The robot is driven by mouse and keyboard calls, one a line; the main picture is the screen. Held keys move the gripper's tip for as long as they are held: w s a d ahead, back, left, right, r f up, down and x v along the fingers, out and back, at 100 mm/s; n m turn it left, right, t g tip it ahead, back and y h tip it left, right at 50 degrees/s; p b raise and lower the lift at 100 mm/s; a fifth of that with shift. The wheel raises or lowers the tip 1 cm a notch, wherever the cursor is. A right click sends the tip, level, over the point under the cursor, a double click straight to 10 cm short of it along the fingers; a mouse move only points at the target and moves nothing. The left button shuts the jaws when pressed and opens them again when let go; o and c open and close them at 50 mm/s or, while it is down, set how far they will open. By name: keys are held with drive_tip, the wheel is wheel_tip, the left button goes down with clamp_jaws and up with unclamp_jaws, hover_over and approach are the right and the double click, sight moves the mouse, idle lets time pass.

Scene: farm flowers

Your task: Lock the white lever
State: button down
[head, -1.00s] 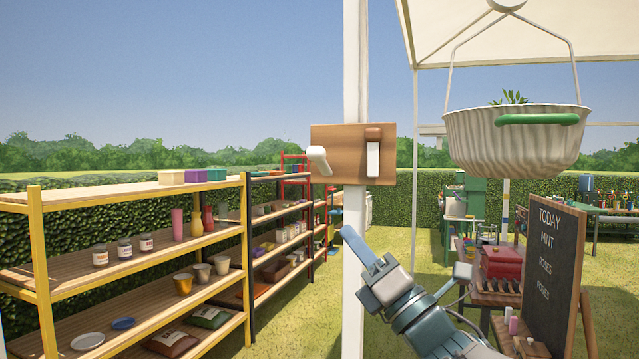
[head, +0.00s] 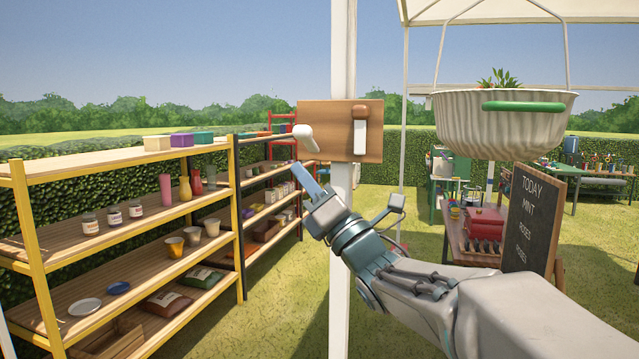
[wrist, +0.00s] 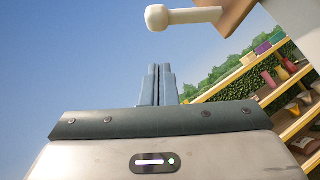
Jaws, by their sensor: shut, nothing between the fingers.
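The white lever (head: 305,137) sticks out from the left part of a wooden board (head: 340,145) fixed to a white post. It shows in the wrist view (wrist: 182,17) at the top, its round end toward the left. A second, brown-topped lever with a white lower part (head: 360,130) is on the board's right part. My gripper (head: 306,172) is just below the white lever in the head view, its fingers pointing up and left. In the wrist view my gripper's fingers (wrist: 158,70) are together and empty, below the lever and apart from it.
The white post (head: 342,250) runs down behind my arm. A hanging planter (head: 500,125) with a green handle is above my arm at right. Yellow-framed shelves (head: 100,240) with pots and jars stand at left. A chalkboard (head: 532,220) stands at right. Open grass lies between.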

sight(296, 139)
drive_tip(key=shift+w+d+r+p, duration=0.1)
drive_tip(key=shift+w+r+p, duration=0.3)
drive_tip(key=shift+r, duration=0.2)
drive_tip(key=shift+w+d+r+p, duration=0.1)
drive_tip(key=shift+w+r+p, duration=0.2)
drive_tip(key=shift+r, duration=0.3)
drive_tip(key=shift+w+d+r+p, duration=0.1)
drive_tip(key=shift+w+r+p, duration=0.2)
drive_tip(key=shift+r+p, duration=0.25)
drive_tip(key=shift+d+b, duration=0.1)
drive_tip(key=shift+b, duration=0.4)
